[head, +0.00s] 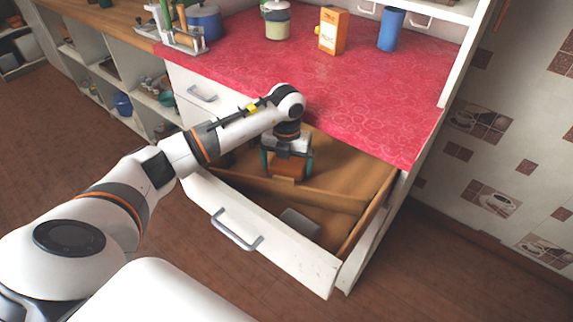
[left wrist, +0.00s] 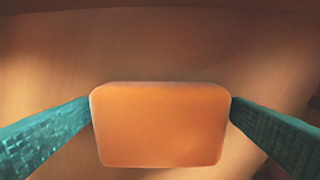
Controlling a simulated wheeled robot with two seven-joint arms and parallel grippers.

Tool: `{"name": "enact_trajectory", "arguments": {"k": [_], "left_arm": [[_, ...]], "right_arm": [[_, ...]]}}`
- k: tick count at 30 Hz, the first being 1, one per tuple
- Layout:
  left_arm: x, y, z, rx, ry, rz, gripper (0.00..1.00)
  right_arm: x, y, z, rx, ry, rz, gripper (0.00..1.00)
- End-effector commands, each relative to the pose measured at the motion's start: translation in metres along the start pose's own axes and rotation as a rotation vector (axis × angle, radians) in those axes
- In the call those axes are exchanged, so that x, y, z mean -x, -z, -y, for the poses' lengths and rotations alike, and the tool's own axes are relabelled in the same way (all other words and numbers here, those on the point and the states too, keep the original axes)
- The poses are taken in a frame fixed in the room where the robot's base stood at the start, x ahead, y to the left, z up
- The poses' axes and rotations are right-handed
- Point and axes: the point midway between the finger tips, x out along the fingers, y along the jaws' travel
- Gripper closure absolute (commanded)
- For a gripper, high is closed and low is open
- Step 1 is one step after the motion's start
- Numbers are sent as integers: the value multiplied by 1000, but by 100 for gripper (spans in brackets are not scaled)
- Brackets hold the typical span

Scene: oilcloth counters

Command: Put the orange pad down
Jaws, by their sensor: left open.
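The orange pad (head: 286,172) is in the rear compartment of the open drawer (head: 262,238). My left gripper (head: 287,168) points down into that compartment, with its teal fingers on either side of the pad. In the left wrist view the orange pad (left wrist: 160,125) fills the space between the open fingers of the left gripper (left wrist: 160,112). The fingertips lie very close to its sides, and I cannot tell whether they touch. The pad's underside is hidden. My right gripper is not in view.
A wooden divider (head: 325,198) splits the drawer, and a grey block (head: 300,222) lies in the front compartment. The red counter (head: 365,95) overhangs the drawer's back.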

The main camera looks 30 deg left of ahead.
Motion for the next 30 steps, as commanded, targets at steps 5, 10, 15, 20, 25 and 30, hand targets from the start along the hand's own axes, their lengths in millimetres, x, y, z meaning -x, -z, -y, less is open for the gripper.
{"name": "enact_trajectory", "arguments": {"k": [5,10,15,20,25,30], "left_arm": [[36,1,0,1,-1,-5,0],[73,1,0,1,0,-5,0],[100,1,0,0,0,-3,0],[111,0,0,1,1,-1,0],[113,0,0,1,1,0,0],[113,0,0,-1,-1,0,0]], "right_arm": [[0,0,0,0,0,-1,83],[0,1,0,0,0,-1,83],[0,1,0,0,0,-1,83],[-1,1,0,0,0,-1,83],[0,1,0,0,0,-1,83],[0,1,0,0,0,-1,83]]}}
